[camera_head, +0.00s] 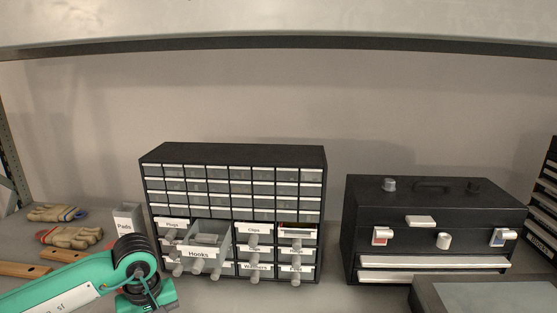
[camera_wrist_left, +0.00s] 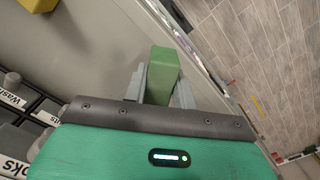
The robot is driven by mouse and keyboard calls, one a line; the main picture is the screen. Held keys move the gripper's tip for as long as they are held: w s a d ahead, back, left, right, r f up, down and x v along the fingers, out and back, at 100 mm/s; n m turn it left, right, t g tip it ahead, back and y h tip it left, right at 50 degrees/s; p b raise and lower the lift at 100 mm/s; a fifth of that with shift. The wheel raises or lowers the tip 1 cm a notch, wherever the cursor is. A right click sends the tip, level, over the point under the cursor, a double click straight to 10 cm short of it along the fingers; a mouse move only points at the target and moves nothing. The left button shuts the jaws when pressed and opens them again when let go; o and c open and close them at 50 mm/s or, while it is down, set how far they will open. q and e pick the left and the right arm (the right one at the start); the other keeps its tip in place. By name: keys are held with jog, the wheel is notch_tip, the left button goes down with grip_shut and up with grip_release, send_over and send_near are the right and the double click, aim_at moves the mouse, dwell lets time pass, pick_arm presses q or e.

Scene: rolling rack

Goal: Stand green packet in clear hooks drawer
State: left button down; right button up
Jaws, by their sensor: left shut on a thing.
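The clear Hooks drawer (camera_head: 207,246) is pulled out of the black drawer cabinet (camera_head: 233,152) in the head view. Its front label reads Hooks. A green packet (camera_wrist_left: 162,72) stands out between the fingers of my left gripper (camera_wrist_left: 160,88) in the left wrist view. The gripper is shut on it. In the head view my left arm comes in at the lower left, below and left of the open drawer; its fingertips and the packet are hidden or out of frame there. My right gripper is not in view.
A black toolbox (camera_head: 436,207) stands right of the cabinet. Work gloves (camera_head: 68,236) and a grey Pads box (camera_head: 128,221) lie to the left. A shelf edge (camera_head: 280,42) runs across above. A dark flat case (camera_head: 484,296) is at the lower right.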

pick_arm(q)
jog(key=s+d+f+m, duration=0.5)
jog(key=s+m, duration=0.1)
jog(key=w+a+r+n, duration=0.3)
jog(key=w+r+n, duration=0.1)
jog(key=w+a+r+n, duration=0.4)
jog(key=shift+w+a+n, duration=0.25)
jog(key=shift+n, duration=0.15)
jog(key=w+a+r+n, duration=0.4)
jog(key=a+r+n, duration=0.3)
jog(key=r+n, duration=0.2)
jog(key=shift+w, duration=0.25)
jog(key=shift+a+f, duration=0.1)
jog(key=shift+f, duration=0.05)
notch_tip(320, 180, down, 19)
jog(key=p, duration=0.7)
jog(key=shift+r, duration=0.2)
jog(key=shift+f, duration=0.4)
jog(key=shift+f, duration=0.1)
